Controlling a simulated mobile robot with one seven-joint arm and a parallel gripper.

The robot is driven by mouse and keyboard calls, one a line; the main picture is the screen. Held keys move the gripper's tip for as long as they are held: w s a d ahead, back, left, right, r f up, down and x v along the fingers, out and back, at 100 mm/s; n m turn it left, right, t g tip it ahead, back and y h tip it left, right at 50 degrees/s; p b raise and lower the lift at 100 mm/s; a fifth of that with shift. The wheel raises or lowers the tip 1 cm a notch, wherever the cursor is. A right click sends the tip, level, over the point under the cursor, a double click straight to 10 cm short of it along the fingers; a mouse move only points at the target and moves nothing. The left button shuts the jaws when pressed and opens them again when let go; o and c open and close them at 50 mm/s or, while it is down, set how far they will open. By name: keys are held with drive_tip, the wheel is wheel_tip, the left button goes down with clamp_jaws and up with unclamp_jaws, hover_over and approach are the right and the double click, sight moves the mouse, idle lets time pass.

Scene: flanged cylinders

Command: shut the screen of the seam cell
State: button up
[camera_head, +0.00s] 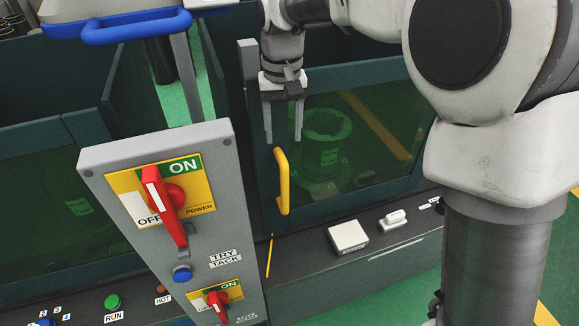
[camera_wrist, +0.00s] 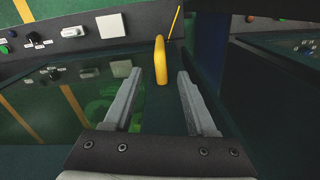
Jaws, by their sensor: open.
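The screen is a dark-framed, see-through green panel (camera_head: 365,125) on the right-hand cell, with an upright yellow handle (camera_head: 282,182) near its left edge. A green flanged cylinder (camera_head: 322,150) shows through the pane. My gripper (camera_head: 284,138) is open and empty, pointing down just above the handle's top. In the wrist view, the yellow handle (camera_wrist: 161,62) lies about between and beyond the tips of my gripper (camera_wrist: 158,75). I cannot tell whether the fingers touch it, nor how far open the screen stands.
A grey switch post (camera_head: 215,200) with red ON/OFF levers stands left of the handle. Another dark-framed cell (camera_head: 70,200) is at left.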

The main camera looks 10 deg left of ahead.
sight(284, 186)
wheel_tip(284, 186, down, 17)
drive_tip(key=shift+f, duration=0.15)
idle(0.4)
clamp_jaws()
idle(1.3)
